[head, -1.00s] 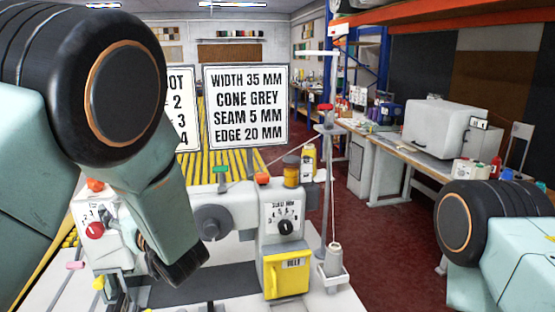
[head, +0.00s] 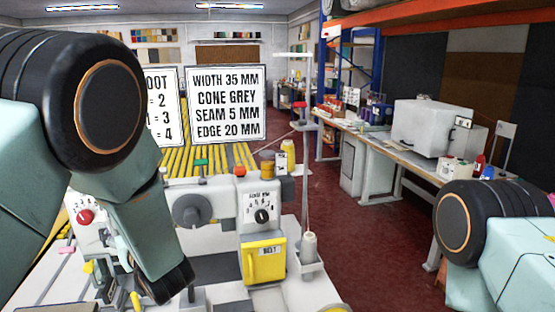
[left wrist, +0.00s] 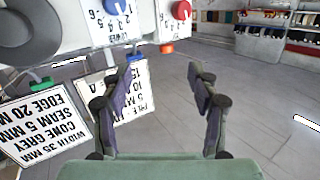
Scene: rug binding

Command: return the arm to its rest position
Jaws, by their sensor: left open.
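My left arm comes in from the left of the head view, and its gripper (head: 165,285) hangs low in front of the sewing machine (head: 215,205). In the left wrist view the gripper (left wrist: 153,88) has its two fingers wide apart with nothing between them. That view shows the machine upside down, with blue and red dials (left wrist: 181,10) beyond the fingertips. My right arm shows only as a joint and link at the right edge of the head view. The right gripper is not seen.
A sign reading width 35 mm, cone grey (head: 226,104) stands behind the machine. A yellow belt cover (head: 264,261) and a thread cone (head: 309,246) are at its right. A workbench (head: 400,157) runs along the right. The red floor (head: 375,245) between is clear.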

